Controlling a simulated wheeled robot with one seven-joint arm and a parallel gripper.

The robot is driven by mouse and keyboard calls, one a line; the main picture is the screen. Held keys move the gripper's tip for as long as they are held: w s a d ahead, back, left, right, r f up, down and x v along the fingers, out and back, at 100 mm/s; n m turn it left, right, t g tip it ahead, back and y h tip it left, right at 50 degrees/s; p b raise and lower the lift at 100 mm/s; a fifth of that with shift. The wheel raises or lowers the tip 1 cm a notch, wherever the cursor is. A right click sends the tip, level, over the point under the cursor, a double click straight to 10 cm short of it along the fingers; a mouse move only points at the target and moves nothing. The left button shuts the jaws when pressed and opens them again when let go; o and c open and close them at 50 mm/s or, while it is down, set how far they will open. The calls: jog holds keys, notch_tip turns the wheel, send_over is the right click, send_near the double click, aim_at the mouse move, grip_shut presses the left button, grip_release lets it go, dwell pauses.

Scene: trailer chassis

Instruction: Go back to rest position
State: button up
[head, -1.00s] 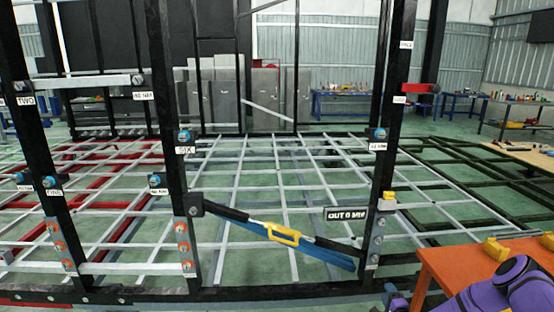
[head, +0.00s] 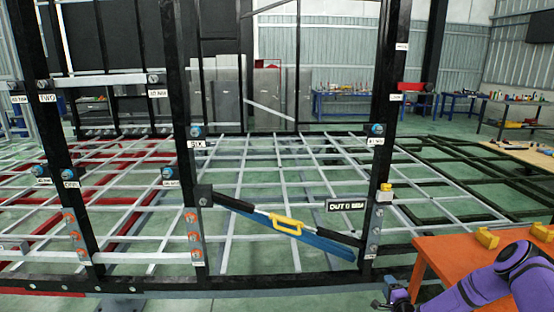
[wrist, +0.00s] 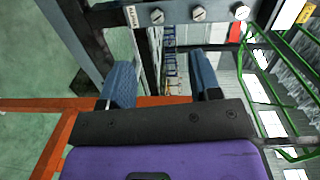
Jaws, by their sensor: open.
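My gripper (wrist: 163,82) is open in the wrist view, with its two blue-padded fingers spread and nothing between them. In the head view my gripper (head: 392,296) is small and dark at the bottom, left of the orange table, in front of the chassis's right post. The black trailer chassis frame (head: 180,120) stands upright ahead. In the wrist view a grey chassis plate with bolts (wrist: 198,14) lies beyond the fingertips, apart from them.
The orange table (head: 430,250) is at the lower right, close to my arm, with yellow blocks (head: 487,238) on it. A blue bar with a yellow handle (head: 288,226) slants across the frame opening. Green floor (head: 330,300) shows in front.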

jog(key=w+a+r+n+g+y, duration=0.1)
jog(key=w+r+n+g, duration=0.25)
jog(key=r, duration=0.85)
jog(key=w+a+r+n+g, duration=0.2)
jog(key=r+n, duration=0.3)
jog(key=r, duration=0.7)
jog(key=s+a+r+n+g+h, duration=0.15)
jog(key=s+r, duration=0.25)
jog(key=r, duration=0.7)
jog(key=s+a+r+n+g+h, duration=0.15)
jog(key=s+r, duration=0.25)
jog(key=r, duration=0.7)
jog(key=s+a+r+n+g+h, duration=0.1)
jog(key=s+a+r, duration=0.1)
jog(key=s+r, duration=0.65)
jog(key=s+a+r+n+g, duration=0.1)
jog(key=s+a+r, duration=0.1)
jog(key=s+r, duration=0.65)
jog(key=s+a+n+g+y, duration=0.1)
jog(key=s+a+n, duration=0.1)
jog(key=s, duration=2.6)
jog(key=shift+s+a+g, duration=0.35)
jog(key=shift+a, duration=0.45)
jog(key=shift+n, duration=0.25)
